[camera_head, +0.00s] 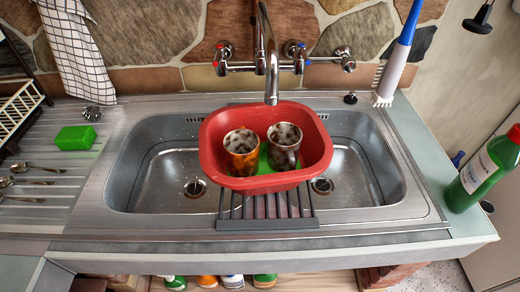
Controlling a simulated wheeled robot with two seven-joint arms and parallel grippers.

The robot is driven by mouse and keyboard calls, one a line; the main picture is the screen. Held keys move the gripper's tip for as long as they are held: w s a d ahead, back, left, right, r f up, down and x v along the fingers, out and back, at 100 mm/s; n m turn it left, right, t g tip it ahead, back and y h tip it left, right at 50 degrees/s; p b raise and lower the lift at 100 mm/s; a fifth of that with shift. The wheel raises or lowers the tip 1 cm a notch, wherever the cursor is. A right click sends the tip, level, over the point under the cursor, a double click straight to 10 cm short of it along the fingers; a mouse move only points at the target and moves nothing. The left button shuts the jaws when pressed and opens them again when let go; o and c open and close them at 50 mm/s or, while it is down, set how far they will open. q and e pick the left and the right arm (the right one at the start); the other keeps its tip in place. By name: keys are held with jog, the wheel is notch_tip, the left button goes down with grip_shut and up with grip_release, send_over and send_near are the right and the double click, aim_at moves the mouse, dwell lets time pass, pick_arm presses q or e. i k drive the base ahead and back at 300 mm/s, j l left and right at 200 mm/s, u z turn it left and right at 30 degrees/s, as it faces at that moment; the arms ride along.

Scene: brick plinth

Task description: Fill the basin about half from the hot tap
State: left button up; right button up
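A red basin (222,182) sits on a slatted rack (267,221) across the divider of a double metal sink. Two stained mugs stand in it: an orange-brown mug (242,158) at the left and a grey-brown mug (283,150) at the right. Something green (264,163) shows between them; I cannot tell what it is. I see no clear water level. The tap spout (271,90) hangs over the basin's back rim, with no stream showing. The left tap handle (223,48) has a red mark. The right tap handle (292,48) shows blue. Neither gripper is in view.
The steel sink (120,180) has two bowls with open drains. A green sponge (75,138) and several spoons (25,181) lie on the left drainboard. A green bottle (480,175) stands at the right. A blue-handled brush (397,65) stands at the back right.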

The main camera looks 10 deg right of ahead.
aim_at(219, 50)
jog(key=j+u, duration=0.75)
